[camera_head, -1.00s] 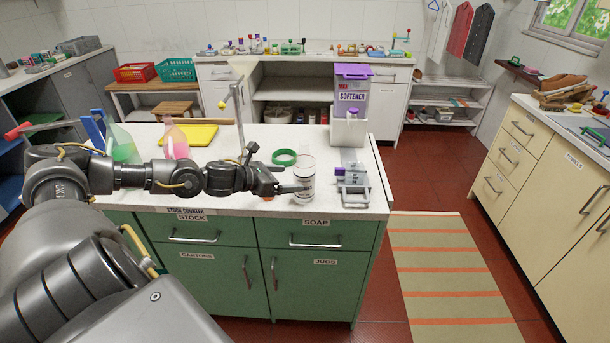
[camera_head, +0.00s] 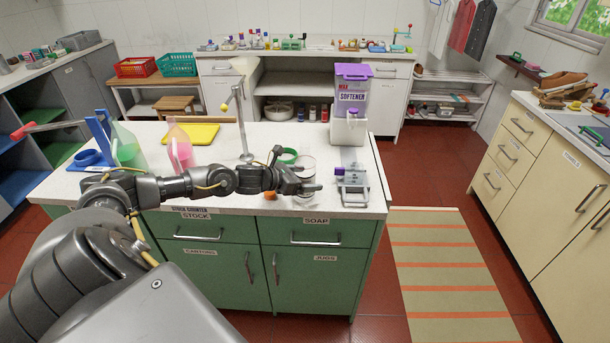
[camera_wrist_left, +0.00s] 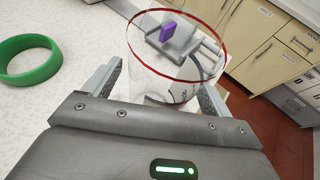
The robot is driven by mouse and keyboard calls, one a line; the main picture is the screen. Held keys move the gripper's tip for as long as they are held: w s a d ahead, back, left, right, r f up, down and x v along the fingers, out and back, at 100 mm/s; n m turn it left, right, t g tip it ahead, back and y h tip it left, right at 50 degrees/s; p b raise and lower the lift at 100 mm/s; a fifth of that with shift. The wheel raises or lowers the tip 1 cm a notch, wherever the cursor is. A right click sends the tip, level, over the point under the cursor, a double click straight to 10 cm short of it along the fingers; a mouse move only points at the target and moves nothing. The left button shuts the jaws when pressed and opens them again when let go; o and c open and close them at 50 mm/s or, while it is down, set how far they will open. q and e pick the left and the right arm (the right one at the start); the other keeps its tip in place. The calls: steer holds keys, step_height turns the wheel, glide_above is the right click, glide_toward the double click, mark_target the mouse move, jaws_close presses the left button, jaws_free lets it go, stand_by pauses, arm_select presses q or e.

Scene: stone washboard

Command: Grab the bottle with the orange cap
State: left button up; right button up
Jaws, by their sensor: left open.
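A clear, open-topped container (camera_head: 307,165) stands near the front right of the white counter. In the left wrist view the clear container (camera_wrist_left: 165,62) has a red rim and a dark label, and it sits between my fingers. My left gripper (camera_head: 308,187) is open around it; in the wrist view the gripper (camera_wrist_left: 160,78) has a finger on each side, and I cannot tell if they touch. A small orange piece (camera_head: 270,195) shows below my left wrist, mostly hidden; I cannot tell if it is a cap. No bottle with an orange cap shows clearly close by.
A green ring (camera_wrist_left: 28,58) lies left of the container. A metal device (camera_head: 353,188) and a purple-lidded softener box (camera_head: 352,85) stand to the right. A pink bottle (camera_head: 180,150), a green bottle (camera_head: 125,147) and a yellow board (camera_head: 192,133) are at left.

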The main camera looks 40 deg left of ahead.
mark_target(295, 169)
arm_select(q)
steer(key=c, duration=1)
steer(key=shift+c, duration=0.2)
steer(key=shift+r+b, duration=0.4)
steer(key=shift+b, duration=0.05)
steer(key=r, duration=0.1)
steer(key=b, duration=0.1)
steer(key=r, duration=0.1)
steer(key=shift+s+a+r+b, duration=0.25)
steer(key=shift+s+r+b, duration=0.05)
steer(key=shift+r+b, duration=0.05)
steer(key=s+a+r+b, duration=0.6)
steer(key=s+r, duration=0.3)
steer(key=s, duration=0.2)
steer(key=shift+s+a+r, duration=0.25)
steer(key=shift+s+a, duration=0.05)
steer(key=shift+a, duration=0.05)
